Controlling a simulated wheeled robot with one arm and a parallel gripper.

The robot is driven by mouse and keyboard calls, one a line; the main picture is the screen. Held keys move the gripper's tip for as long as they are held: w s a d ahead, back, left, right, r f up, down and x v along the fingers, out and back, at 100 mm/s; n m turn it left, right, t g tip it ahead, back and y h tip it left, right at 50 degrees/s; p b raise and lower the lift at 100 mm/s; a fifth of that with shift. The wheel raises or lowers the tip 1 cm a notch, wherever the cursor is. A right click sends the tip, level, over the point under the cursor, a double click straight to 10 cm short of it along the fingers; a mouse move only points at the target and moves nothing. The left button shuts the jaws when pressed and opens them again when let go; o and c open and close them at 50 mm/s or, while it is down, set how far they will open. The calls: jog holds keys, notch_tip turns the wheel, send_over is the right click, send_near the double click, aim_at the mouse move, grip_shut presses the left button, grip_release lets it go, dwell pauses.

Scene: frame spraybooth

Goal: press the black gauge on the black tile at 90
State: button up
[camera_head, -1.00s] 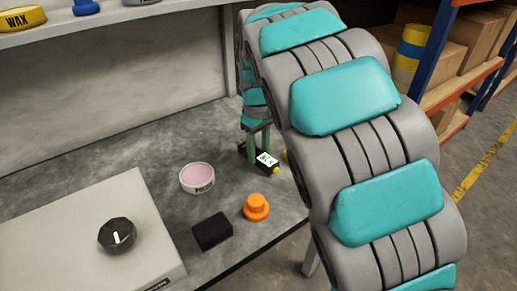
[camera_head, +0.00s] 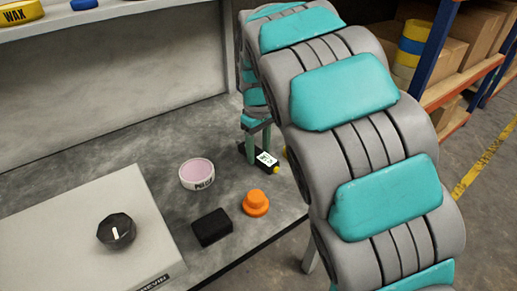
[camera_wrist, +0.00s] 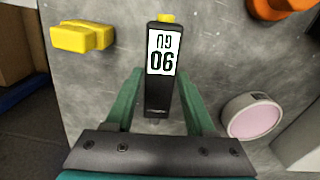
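The black gauge (camera_head: 272,165) lies on the grey worktop with a white label and a yellow tip. My gripper (camera_wrist: 160,98) is open, with green fingers on either side of the gauge and gaps between. In the head view my gripper (camera_head: 259,145) points down at the gauge. A small black block (camera_head: 212,228) lies near the worktop's front edge; I cannot tell whether it is the black tile.
A round tin with a pink top (camera_head: 197,174) and an orange knob-like piece (camera_head: 256,202) stand close by. A grey panel with a black dial (camera_head: 117,231) is at left. A yellow piece (camera_wrist: 82,37) lies beside the gauge. The worktop behind the tin is clear.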

aim_at(259, 153)
jog(key=o, duration=0.4)
notch_tip(259, 153, up, 8)
jog(key=shift+f, duration=0.1)
jog(key=s+d+m, duration=0.1)
jog(key=s+d, duration=0.2)
jog(key=s, duration=0.2)
jog(key=s+d+f+m, duration=0.1)
jog(key=s+d+m, duration=0.1)
jog(key=s+d, duration=0.2)
jog(key=s+d+f+m, duration=0.1)
jog(key=s+d+m, duration=0.1)
jog(key=s, duration=0.4)
jog(key=shift+s+d+g, duration=0.35)
jog(key=shift+d+g, duration=0.05)
jog(key=shift+d, duration=0.3)
jog(key=s+d+f+m, duration=0.1)
jog(key=s+f, duration=0.2)
jog(key=s, duration=0.6)
jog(key=s+d+f+m+g, duration=0.1)
jog(key=s+f, duration=0.3)
jog(key=s, duration=0.5)
jog(key=shift+d+m, duration=0.75)
jog(key=shift+m, duration=0.05)
